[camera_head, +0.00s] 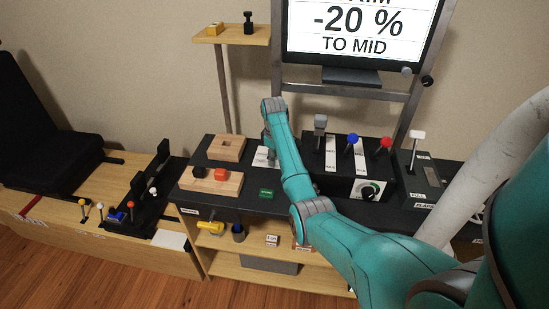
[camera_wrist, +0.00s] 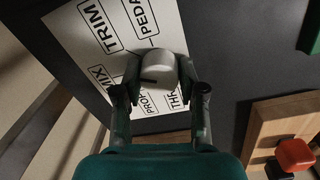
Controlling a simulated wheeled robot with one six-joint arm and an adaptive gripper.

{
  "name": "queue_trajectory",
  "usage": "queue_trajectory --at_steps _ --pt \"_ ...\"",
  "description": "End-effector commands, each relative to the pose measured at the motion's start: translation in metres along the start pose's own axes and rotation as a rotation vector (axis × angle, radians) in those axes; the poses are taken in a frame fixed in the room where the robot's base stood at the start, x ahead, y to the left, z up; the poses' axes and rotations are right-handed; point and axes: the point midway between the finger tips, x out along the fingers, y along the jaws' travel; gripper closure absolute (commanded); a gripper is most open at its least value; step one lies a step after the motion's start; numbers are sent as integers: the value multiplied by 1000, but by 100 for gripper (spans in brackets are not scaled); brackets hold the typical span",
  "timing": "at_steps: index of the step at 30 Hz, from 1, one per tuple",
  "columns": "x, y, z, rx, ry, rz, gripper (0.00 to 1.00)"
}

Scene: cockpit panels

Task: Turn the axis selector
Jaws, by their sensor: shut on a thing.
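The axis selector is a light grey round knob (camera_wrist: 157,64) with a dark pointer mark, on a white label plate (camera_wrist: 78,28) reading TRIM, PEDAL, MIX, PROP and THR. In the wrist view my gripper (camera_wrist: 158,82) is shut on the knob, one finger on each side. The pointer mark lies roughly level, toward the left side of the picture.
A monitor (camera_head: 350,75) reads "-20 % TO MID". A lever box with grey, blue (camera_head: 351,139) and red (camera_head: 386,143) knobs stands right of my arm. Wooden blocks with red (camera_head: 221,174) and black buttons lie to the left. A green block (camera_head: 266,194) lies at the front.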

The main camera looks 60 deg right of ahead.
Motion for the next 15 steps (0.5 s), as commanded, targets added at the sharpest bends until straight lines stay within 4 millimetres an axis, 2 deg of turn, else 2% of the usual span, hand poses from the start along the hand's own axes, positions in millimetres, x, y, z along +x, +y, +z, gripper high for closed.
queue_trajectory --at_steps 6,15 --pt "1 0 0 150 -8 -1 95" --pt "1 0 0 273 -14 -1 95"
